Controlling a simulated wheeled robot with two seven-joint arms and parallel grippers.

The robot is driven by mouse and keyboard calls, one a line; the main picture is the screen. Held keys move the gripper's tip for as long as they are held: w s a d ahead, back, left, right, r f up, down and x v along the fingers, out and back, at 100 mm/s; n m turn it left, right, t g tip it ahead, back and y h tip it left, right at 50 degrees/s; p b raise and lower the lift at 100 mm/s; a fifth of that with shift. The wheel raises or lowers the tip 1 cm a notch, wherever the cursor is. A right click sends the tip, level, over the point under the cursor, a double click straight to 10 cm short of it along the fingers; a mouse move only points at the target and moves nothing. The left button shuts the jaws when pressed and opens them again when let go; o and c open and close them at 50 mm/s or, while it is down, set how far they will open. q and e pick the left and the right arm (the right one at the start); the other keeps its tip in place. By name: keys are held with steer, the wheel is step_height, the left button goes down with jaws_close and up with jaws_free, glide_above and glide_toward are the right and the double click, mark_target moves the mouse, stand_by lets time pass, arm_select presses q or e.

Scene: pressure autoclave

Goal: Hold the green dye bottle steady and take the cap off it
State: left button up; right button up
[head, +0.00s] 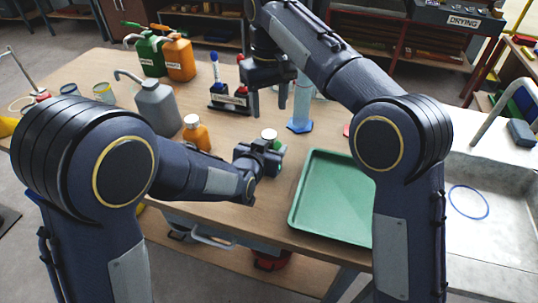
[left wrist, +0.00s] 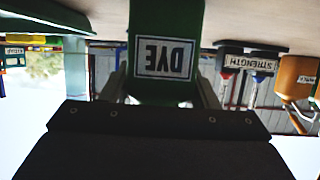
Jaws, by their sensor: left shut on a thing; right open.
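The green dye bottle (left wrist: 165,20) fills the upper middle of the left wrist view, upside down in that picture, with a white DYE label. In the head view its white cap (head: 269,133) sits on top, and the body is mostly hidden by my left gripper (head: 265,160). My left gripper is shut on the bottle, one finger on each side. My right gripper (head: 269,98) is open and empty, fingers pointing down, above and apart from the cap. Whether the bottle's base touches the table is hidden.
A green tray (head: 325,205) lies right of the bottle. An orange bottle with a white cap (head: 197,135) stands to the left, with a grey spouted bottle (head: 157,106) behind it. A rack of bottles (head: 229,102) and a clear blue-based cylinder (head: 301,108) stand behind. A sink (head: 490,215) is far right.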

mark_target(269, 134)
arm_select(q)
jaws_close()
arm_select(e)
steer(key=shift+c, duration=1.1)
steer(key=m, duration=0.7)
steer(key=shift+m, duration=0.3)
steer(key=m, duration=0.7)
steer(key=shift+m, duration=0.4)
steer(key=m, duration=0.7)
steer(key=shift+r+m, duration=0.1)
steer(key=shift+m, duration=0.3)
steer(key=m, duration=0.4)
steer(key=shift+r, duration=0.1)
steer(key=m, duration=0.4)
steer(key=shift+f, duration=0.5)
step_height(269, 134, down, 7)
steer(key=shift+r, duration=0.1)
